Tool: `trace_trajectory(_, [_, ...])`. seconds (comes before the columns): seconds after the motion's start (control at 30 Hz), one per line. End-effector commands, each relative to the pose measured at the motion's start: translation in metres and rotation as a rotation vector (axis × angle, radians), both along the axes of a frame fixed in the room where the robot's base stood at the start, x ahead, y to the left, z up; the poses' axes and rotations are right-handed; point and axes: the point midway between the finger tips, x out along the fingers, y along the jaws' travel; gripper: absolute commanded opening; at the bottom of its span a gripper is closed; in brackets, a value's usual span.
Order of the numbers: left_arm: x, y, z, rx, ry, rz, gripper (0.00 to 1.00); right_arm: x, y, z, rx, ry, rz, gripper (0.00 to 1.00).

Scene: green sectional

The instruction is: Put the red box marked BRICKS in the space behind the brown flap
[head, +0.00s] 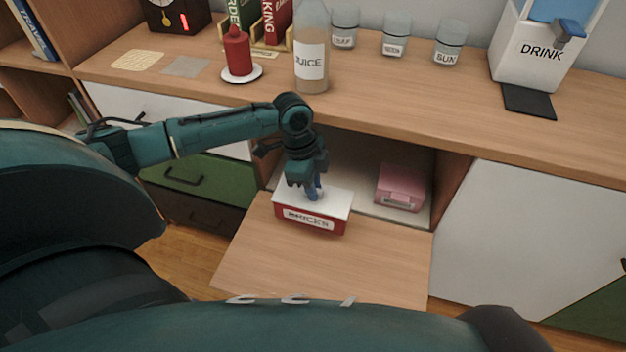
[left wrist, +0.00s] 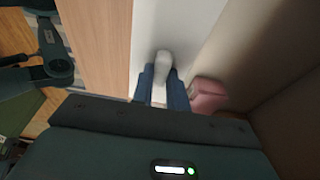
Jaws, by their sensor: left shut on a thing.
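The red box marked BRICKS (head: 310,221), with a white lid, is at the mouth of the open space in the cabinet, over the inner part of the lowered brown flap (head: 345,266). I cannot tell whether it touches the flap. My left gripper (head: 312,192) comes down from above and is shut at the middle of the lid. In the left wrist view the fingers (left wrist: 162,85) close around a white knob (left wrist: 163,62). The space behind the flap (head: 352,168) has a pale floor. My right gripper is not in view.
A pink box (head: 401,187) stands in the right part of the space and shows in the left wrist view (left wrist: 207,95). The countertop (head: 400,98) overhangs the opening. On it are a juice bottle (head: 311,55), a red candle (head: 237,52), jars and a drink dispenser (head: 541,52).

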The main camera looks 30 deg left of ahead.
Motion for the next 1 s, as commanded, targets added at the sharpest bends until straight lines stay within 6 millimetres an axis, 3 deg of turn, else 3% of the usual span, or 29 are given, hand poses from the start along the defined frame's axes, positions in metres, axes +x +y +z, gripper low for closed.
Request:
trace_trajectory(0.47, [0.0,0.0,-0.03,0.0,0.0,0.001,0.0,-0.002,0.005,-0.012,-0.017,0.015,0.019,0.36])
trace_trajectory(1.0, [0.0,0.0,-0.056,-0.001,0.0,0.001,0.0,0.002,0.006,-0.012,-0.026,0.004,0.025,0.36])
